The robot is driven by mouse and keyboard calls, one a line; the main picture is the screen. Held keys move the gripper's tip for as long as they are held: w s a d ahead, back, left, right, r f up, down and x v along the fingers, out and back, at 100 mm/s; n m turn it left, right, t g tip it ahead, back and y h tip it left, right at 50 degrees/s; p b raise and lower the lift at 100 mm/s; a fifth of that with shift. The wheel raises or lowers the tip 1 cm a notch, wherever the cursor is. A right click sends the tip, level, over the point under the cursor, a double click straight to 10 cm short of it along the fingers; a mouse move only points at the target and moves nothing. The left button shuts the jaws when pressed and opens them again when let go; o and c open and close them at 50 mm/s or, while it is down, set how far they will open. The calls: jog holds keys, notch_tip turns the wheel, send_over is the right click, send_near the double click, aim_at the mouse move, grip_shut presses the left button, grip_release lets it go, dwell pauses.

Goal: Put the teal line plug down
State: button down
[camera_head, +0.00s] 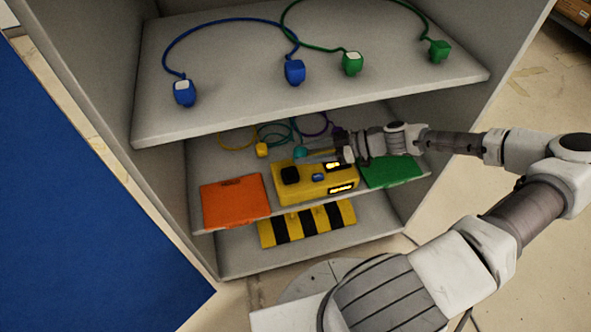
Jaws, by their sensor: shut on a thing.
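The teal line plug (299,151) is at the tips of my gripper (308,157), over the back part of the middle shelf. My gripper reaches in from the right and is shut on the plug. A teal cord (272,126) runs behind the plug at the back of the shelf. The yellow phone box (313,189) stands just in front of and below the gripper, with a black part (290,175), a blue part and lit displays on it. I cannot tell whether the plug touches the shelf or the box.
An orange panel (235,203) lies left of the box and a green one (394,171) right. A yellow plug (262,149) and a purple cord are behind. The upper shelf (225,105) carries blue and green corded plugs. A black-and-yellow striped piece (307,224) is below.

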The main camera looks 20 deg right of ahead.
aim_at(296, 175)
jog(key=x, duration=0.3)
jog(key=shift+s+f, duration=0.2)
jog(key=shift+f, duration=0.15)
jog(key=shift+f+b, duration=1)
jog(key=shift+f, duration=0.95)
jog(key=shift+f+b, duration=0.3)
jog(key=shift+b, duration=0.05)
jog(key=shift+c, duration=2.1)
grip_release()
jog(key=shift+r+p, duration=0.5)
jog(key=p+v, duration=0.3)
jog(key=v, duration=0.8)
jog(key=shift+s+d, duration=0.3)
jog(key=shift+d, duration=0.05)
